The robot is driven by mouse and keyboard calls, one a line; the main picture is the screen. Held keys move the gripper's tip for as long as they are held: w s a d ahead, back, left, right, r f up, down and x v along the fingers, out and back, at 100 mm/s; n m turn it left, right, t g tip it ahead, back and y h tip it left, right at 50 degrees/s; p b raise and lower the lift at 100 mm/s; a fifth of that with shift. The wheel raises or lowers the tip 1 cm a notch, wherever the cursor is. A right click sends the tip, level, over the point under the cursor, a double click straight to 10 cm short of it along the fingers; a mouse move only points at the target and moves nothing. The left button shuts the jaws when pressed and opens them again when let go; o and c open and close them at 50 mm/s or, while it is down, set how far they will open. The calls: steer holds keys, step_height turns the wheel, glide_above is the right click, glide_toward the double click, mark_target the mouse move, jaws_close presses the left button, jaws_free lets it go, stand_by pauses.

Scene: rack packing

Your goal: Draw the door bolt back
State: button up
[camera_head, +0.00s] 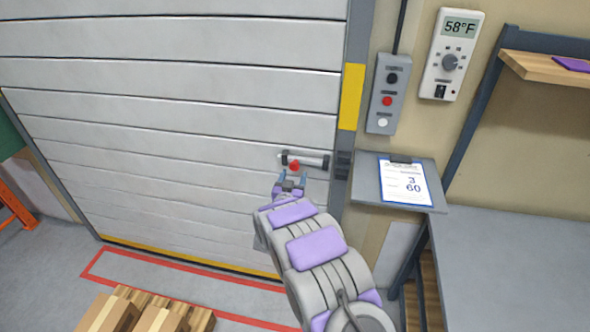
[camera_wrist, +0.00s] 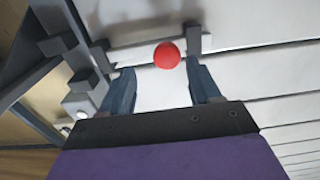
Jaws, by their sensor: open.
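The door bolt (camera_head: 312,160) is a grey bar mounted across the right edge of the white slatted door (camera_head: 180,70), with a red knob (camera_head: 294,166) near its left end. My gripper (camera_head: 292,176) is just below the knob, with its fingers pointing up toward it. In the wrist view, the red knob (camera_wrist: 167,55) shows just beyond the tips of the two spread fingers (camera_wrist: 158,75), roughly midway between them. The fingers are open and hold nothing. I cannot tell the exact depth between knob and fingertips.
A grey control box (camera_head: 388,93) with buttons and a thermostat (camera_head: 453,55) hang on the wall at right. A small shelf (camera_head: 428,200) holds a clipboard (camera_head: 404,182). A grey table (camera_head: 510,265) stands at lower right.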

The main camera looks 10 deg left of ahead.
mark_target(293, 168)
steer(key=s+p, duration=0.1)
steer(key=s, duration=1)
steer(key=shift+s+a, duration=0.2)
steer(key=shift+s, duration=0.1)
steer(key=shift+a+r+p, duration=0.1)
steer(key=shift+p, duration=0.45)
steer(key=p, duration=0.2)
steer(key=a+p, duration=0.1)
steer(key=p, duration=0.2)
steer(key=shift+r, duration=0.2)
steer(key=shift+d+p, duration=0.1)
steer(key=shift+p, duration=0.3)
steer(key=w, duration=0.5)
steer(key=w+b, duration=0.1)
steer(key=w, duration=1.1)
steer(key=shift+w+d+f, duration=0.2)
steer(key=shift+d, duration=0.1)
